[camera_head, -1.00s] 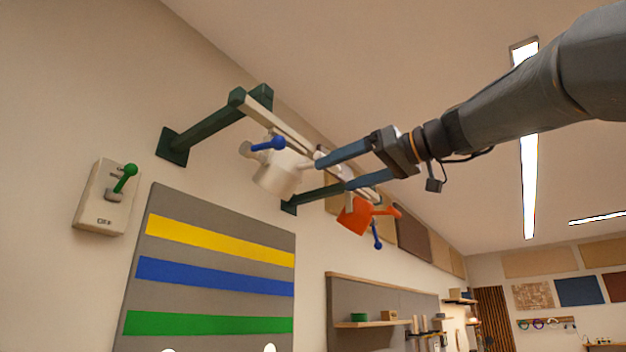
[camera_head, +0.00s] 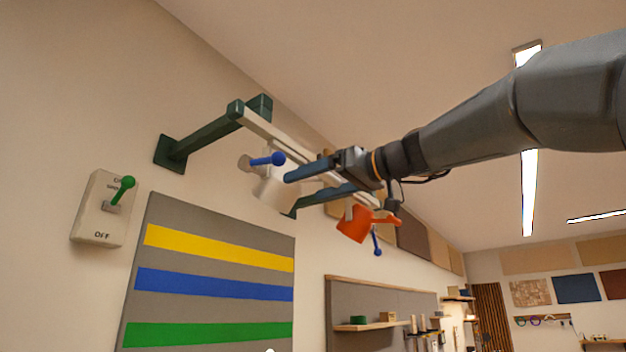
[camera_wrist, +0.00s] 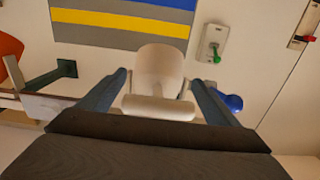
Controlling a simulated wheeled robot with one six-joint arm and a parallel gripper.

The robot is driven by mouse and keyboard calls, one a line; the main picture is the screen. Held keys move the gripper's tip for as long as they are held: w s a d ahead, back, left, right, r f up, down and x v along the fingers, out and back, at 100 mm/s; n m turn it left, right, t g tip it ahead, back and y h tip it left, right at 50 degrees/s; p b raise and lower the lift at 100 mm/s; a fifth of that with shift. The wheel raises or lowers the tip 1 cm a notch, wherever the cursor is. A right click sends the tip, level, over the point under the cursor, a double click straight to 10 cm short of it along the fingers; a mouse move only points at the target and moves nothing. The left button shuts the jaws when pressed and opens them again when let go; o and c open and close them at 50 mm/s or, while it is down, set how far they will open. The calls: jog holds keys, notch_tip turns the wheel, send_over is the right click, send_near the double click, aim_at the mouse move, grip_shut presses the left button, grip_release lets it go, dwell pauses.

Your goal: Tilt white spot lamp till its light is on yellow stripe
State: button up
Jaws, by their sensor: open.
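The white spot lamp (camera_head: 277,193) hangs from a pale rail, partly hidden behind my gripper in the head view. A blue knob (camera_head: 268,159) sticks out at its side. My gripper (camera_head: 291,193) is open beside the lamp. In the wrist view the lamp (camera_wrist: 160,68) shows between the two fingers of my gripper (camera_wrist: 160,82), with no clear grip on it; its blue knob (camera_wrist: 234,103) lies outside the right finger. The yellow stripe (camera_head: 215,246) is the top stripe on a grey wall board; it also shows in the wrist view (camera_wrist: 120,22). I see no clear light patch on it.
The rail (camera_head: 262,128) is held by dark green brackets (camera_head: 205,135). A red-orange lamp (camera_head: 354,225) hangs farther along. Blue (camera_head: 210,283) and green (camera_head: 205,332) stripes lie below the yellow one. A switch box (camera_head: 98,212) with a green-tipped lever is left of the board.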

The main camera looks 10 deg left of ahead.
aim_at(287, 204)
jog(key=shift+c, duration=0.2)
jog(key=c, duration=1.5)
jog(key=shift+f, duration=0.1)
jog(key=shift+w+f+b, duration=0.1)
jog(key=shift+f+b, duration=0.05)
jog(key=shift+b, duration=0.45)
jog(key=f+y+b, duration=0.1)
jog(key=b, duration=0.3)
jog(key=shift+a+b, duration=0.2)
jog(key=shift+b, duration=0.2)
jog(key=y+b, duration=0.1)
jog(key=b, duration=0.3)
jog(key=f+t+b, duration=0.1)
jog(key=b, duration=0.4)
jog(key=shift+w+a+f+y+b, duration=0.25)
jog(key=shift+a+f+y+b, duration=0.05)
jog(key=shift+a+y, duration=0.1)
jog(key=y+b, duration=0.1)
jog(key=b, duration=0.4)
jog(key=a+f+t+y+b, duration=0.1)
jog(key=b, duration=0.3)
jog(key=shift+w+a+f+b, duration=0.25)
jog(key=shift+b, duration=0.15)
jog(key=shift+w+a+f+b, duration=0.2)
jog(key=shift+a+b, duration=0.1)
jog(key=shift+b, duration=0.6)
